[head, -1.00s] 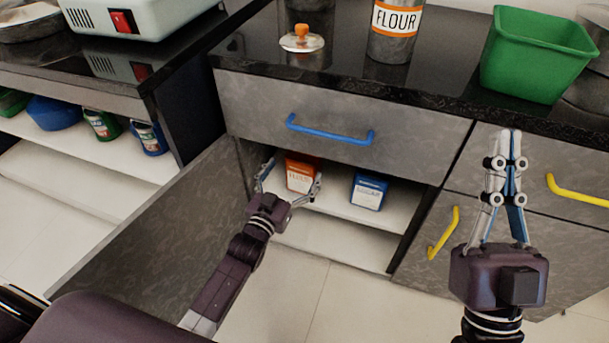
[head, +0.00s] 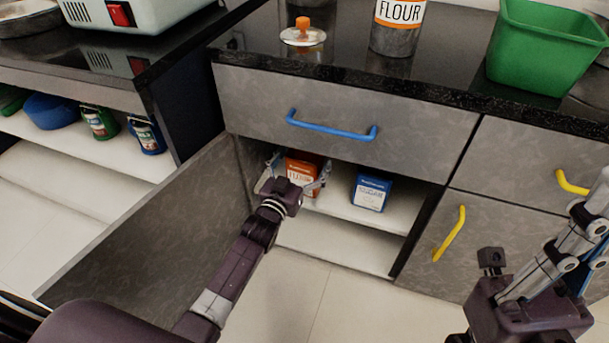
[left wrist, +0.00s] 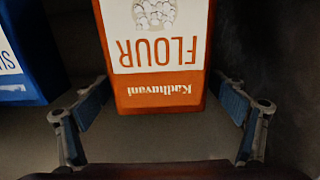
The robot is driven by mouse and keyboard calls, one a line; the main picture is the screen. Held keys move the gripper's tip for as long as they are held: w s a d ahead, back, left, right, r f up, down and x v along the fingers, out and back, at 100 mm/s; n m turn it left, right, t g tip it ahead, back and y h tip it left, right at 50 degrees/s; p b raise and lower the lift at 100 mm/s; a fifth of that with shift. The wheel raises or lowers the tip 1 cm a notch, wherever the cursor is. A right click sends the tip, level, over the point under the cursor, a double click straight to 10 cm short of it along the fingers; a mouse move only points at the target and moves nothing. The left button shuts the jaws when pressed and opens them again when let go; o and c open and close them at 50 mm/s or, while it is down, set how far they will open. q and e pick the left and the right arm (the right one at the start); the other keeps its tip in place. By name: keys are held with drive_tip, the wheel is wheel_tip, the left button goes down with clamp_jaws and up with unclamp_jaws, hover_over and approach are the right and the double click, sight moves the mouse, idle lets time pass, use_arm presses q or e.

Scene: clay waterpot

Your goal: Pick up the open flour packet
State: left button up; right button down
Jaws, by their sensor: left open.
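The flour packet (head: 301,171) is an orange and white box standing on the upper shelf inside the open cabinet. In the left wrist view the packet (left wrist: 160,60) shows its FLOUR label upside down. My left gripper (head: 300,172) is open, with one finger on each side of the packet; the wrist view shows gaps between the finger pads and the packet. The packet's lower part is partly hidden by my gripper in the head view, and whether its top is open cannot be seen. My right gripper is at the right edge, its fingertips cut off by the frame.
A blue packet (head: 371,191) stands on the same shelf, right of the flour packet. The open cabinet door (head: 150,225) is left of my left arm. A drawer with a blue handle (head: 331,128) is above. A flour canister (head: 396,30) and green bin (head: 540,50) stand on the counter.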

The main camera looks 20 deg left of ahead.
use_arm(q)
drive_tip(key=shift+c, duration=0.6)
drive_tip(key=c, duration=1.8)
drive_tip(key=shift+c, duration=0.2)
drive_tip(key=shift+r, duration=0.15)
